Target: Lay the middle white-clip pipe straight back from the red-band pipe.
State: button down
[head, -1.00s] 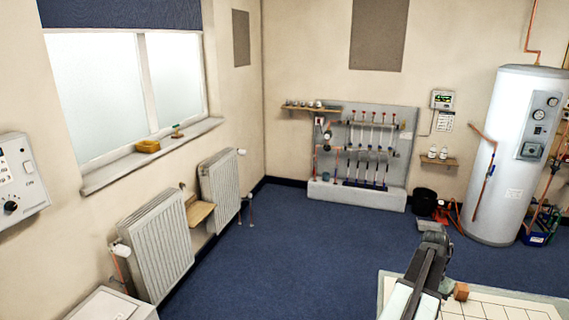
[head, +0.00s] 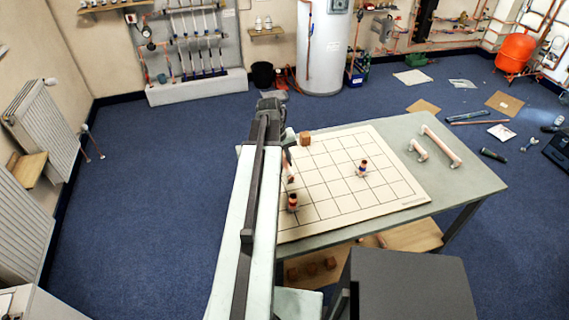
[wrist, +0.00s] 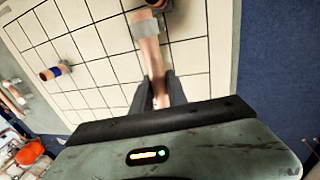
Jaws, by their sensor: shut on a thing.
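My gripper (wrist: 162,92) is shut on a copper pipe (wrist: 150,50) with a pale clip (wrist: 143,16) at its far end. In the head view the pipe (head: 289,172) is partly hidden by my arm, low over the gridded board (head: 330,205). I cannot tell whether it touches the board. A short banded pipe (head: 293,202) stands just nearer to me than the held pipe; its band looks red, and its edge shows beyond the clip in the wrist view. Another short pipe with a blue band (head: 362,169) stands farther right, also in the wrist view (wrist: 55,72).
A short pipe (head: 418,150) and a longer pipe (head: 440,146) with pale ends lie on the table's (head: 470,185) right side. A brown block (head: 305,138) sits at the board's back edge. Most board squares are clear.

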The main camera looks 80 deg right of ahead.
aim_at(284, 185)
jog(key=shift+f+b, duration=4.15)
jog(key=shift+f, duration=0.2)
jog(key=shift+f+b, duration=0.4)
jog(key=c, duration=1.2)
grip_release()
jog(key=shift+c, duration=0.2)
jog(key=shift+r, duration=0.1)
notch_tip(284, 185, up, 9)
jog(key=p, duration=0.9)
jog(key=shift+w, duration=0.15)
